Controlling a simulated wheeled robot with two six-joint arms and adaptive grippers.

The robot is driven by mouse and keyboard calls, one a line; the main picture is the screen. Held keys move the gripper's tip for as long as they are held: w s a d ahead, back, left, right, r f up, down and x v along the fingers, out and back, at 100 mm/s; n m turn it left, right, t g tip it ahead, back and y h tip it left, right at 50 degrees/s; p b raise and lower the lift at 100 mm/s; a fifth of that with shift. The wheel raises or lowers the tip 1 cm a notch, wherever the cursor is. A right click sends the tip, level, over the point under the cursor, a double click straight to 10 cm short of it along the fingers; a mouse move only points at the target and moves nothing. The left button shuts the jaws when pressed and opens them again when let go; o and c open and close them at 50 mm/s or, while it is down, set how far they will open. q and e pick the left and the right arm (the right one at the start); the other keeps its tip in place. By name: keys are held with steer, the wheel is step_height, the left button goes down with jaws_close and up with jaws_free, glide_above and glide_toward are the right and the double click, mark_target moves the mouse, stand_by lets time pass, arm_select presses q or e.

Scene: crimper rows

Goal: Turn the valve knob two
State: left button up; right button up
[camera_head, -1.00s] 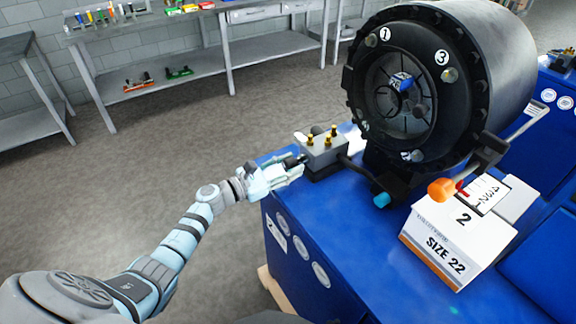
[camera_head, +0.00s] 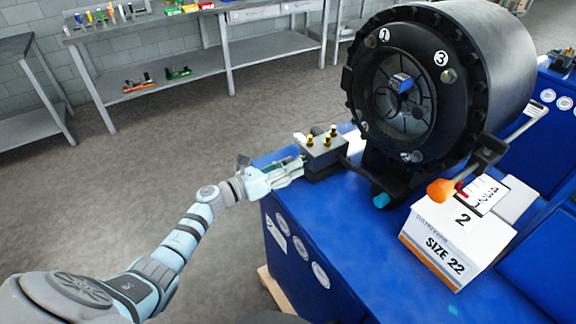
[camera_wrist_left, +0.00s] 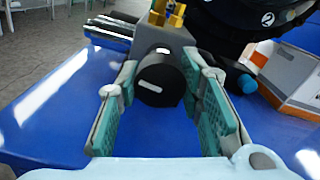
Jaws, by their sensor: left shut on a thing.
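The valve knob (camera_wrist_left: 160,82) is a black cylinder with a white mark on its end, on the front of a small grey valve box (camera_head: 322,153) with brass fittings on top. In the head view the knob is mostly hidden by my left gripper (camera_head: 292,166). In the wrist view the left gripper's green-padded fingers (camera_wrist_left: 160,92) stand on either side of the knob, shut on it. The white mark lies nearly level in that view. My right gripper is not in view.
The valve box stands on a blue cabinet (camera_head: 300,235) beside a large black crimper (camera_head: 455,70). A white box (camera_head: 445,245) marked 2 and SIZE 22 sits at right, near an orange-ended lever (camera_head: 440,189). The floor left of the cabinet is clear.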

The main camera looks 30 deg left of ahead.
arm_select(q)
steer(key=shift+n, duration=1.6)
steer(key=shift+f, duration=0.1)
steer(key=o, duration=1.2)
steer(key=shift+c, duration=0.2)
steer(key=v, duration=1.2)
